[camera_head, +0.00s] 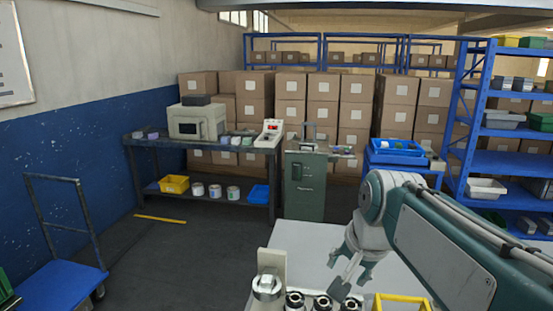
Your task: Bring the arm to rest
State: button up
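My arm reaches in from the lower right, with its rounded teal and grey joint raised. My gripper (349,275) hangs below that joint, over the white tabletop (305,240) near its front edge. Its fingers are spread apart, and I see nothing held between them. The fingertips are close to a row of dark round parts, but whether they touch is hard to tell.
Along the front edge are a metal roll piece on a bracket (267,285), dark round parts (295,300) and a yellow frame (402,298). Behind stand a green cabinet (304,187) and a dark workbench (205,143). A blue cart (62,288) is left; blue shelving (505,163) is right. Open floor lies left.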

jog(key=s+d+f+n, duration=0.1)
jog(key=s+f+n, duration=0.2)
jog(key=s, duration=0.4)
jog(key=s+d+f+n+t+h, duration=0.1)
jog(key=s+d+f+n, duration=0.1)
jog(key=s, duration=0.5)
notch_tip(320, 180, down, 3)
jog(key=shift+s+r+n, duration=0.1)
jog(key=shift+s+n, duration=0.3)
jog(key=shift+n, duration=0.3)
dwell(0.6)
